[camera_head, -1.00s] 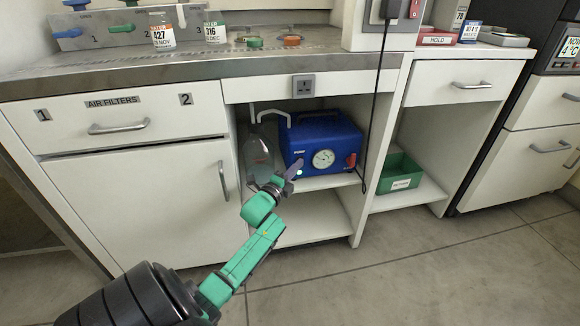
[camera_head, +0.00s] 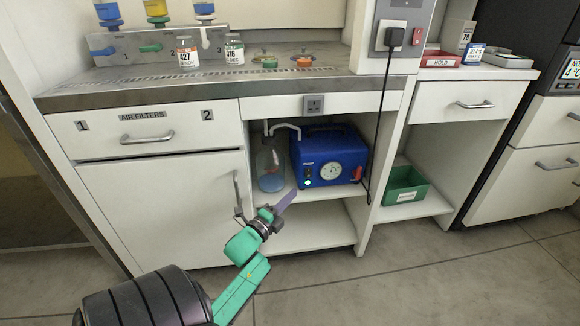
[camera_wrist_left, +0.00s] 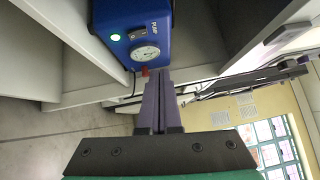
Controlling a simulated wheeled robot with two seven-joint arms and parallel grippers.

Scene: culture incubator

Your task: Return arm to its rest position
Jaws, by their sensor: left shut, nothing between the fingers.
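My left arm is green and black and comes in from the lower left of the head view. Its gripper (camera_head: 286,200) has purple fingers, shut with nothing between them, in front of the open compartment below the bench. In the left wrist view the shut fingers (camera_wrist_left: 160,100) point toward the blue pump (camera_wrist_left: 133,30), apart from it. The pump also shows in the head view (camera_head: 335,165), on the shelf, with a dial and a lit green light. My right gripper is not in view.
A glass bottle (camera_head: 270,168) with tubing stands left of the pump. A green bin (camera_head: 405,186) sits on a low shelf to the right. The cabinet door (camera_head: 165,212) with its handle is close to my left wrist. Bottles stand on the bench top (camera_head: 150,95). The floor in front is clear.

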